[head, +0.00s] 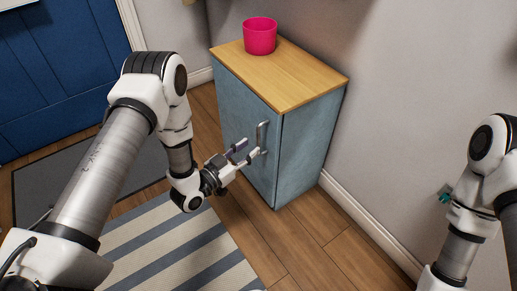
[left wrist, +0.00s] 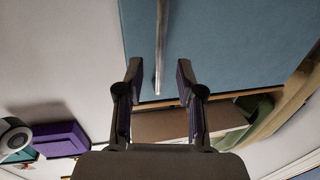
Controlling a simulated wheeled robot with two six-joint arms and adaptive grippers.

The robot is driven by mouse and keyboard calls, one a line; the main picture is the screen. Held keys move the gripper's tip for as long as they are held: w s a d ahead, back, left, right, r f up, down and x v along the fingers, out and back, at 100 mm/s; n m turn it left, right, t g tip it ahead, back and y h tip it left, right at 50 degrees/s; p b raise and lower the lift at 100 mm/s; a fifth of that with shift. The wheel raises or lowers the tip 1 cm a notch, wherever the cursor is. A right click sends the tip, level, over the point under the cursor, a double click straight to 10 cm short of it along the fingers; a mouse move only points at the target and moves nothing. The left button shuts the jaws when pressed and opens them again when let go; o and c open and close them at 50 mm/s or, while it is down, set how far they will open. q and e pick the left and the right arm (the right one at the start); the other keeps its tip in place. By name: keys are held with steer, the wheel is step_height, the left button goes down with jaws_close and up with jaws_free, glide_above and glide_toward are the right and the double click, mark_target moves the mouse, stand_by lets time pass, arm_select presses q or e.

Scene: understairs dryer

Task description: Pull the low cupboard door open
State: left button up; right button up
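The low cupboard (head: 305,150) is blue-grey with a pale wooden top. Its door (head: 235,105) looks closed and carries an upright metal bar handle (head: 262,137). My left gripper (head: 246,152) is at the door front, its open fingers reaching to the handle's lower part. In the left wrist view the handle (left wrist: 161,45) runs down between the two spread fingertips (left wrist: 159,80), with the blue door (left wrist: 225,45) behind it. I cannot tell whether a finger touches the bar. A small part of what seems to be my right gripper (head: 445,195) shows at the right, mostly hidden behind its arm.
A pink pot (head: 260,36) stands on the cupboard top. A striped rug (head: 170,250) and a dark mat (head: 60,178) lie on the wooden floor left of the cupboard. A blue door (head: 50,70) is at the far left. A white skirting board (head: 370,225) runs along the right wall.

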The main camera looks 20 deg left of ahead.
mark_target(258, 141)
arm_select(q)
steer(key=b+x, duration=0.1)
steer(key=x, duration=0.4)
jaws_close()
steer(key=shift+s+a, duration=0.1)
